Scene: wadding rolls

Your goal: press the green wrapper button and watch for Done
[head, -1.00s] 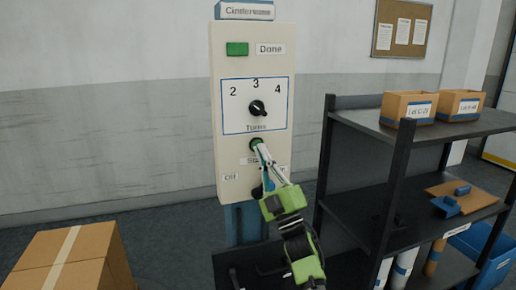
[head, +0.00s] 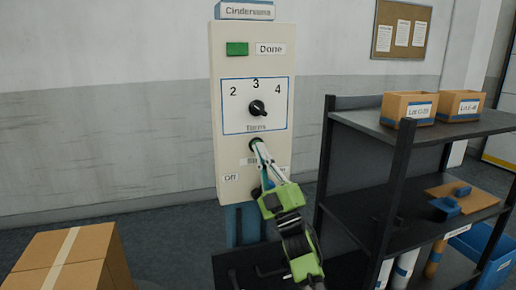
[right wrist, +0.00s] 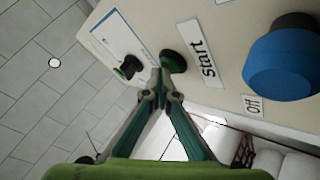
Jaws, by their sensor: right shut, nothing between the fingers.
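The beige control panel (head: 230,130) stands upright against the wall. Its round green button (head: 255,144) sits below the dial (head: 257,108) marked 2, 3, 4. In the right wrist view the green button (right wrist: 173,61) is beside the "start" label (right wrist: 202,51). My right gripper (head: 257,146) is shut and empty, its fingertips at the button; the right wrist view shows the tips (right wrist: 160,82) close to the button's lower edge. I cannot tell whether they touch it. A green lamp (head: 237,49) is beside the "Done" label (head: 270,49); whether it is lit is unclear. My left gripper is out of view.
A blue knob (right wrist: 285,62) sits near the "Off" label, close to my right gripper. A dark shelf rack (head: 400,165) with small boxes stands right of the panel. A cardboard box (head: 70,260) is at the lower left. The floor between box and panel is open.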

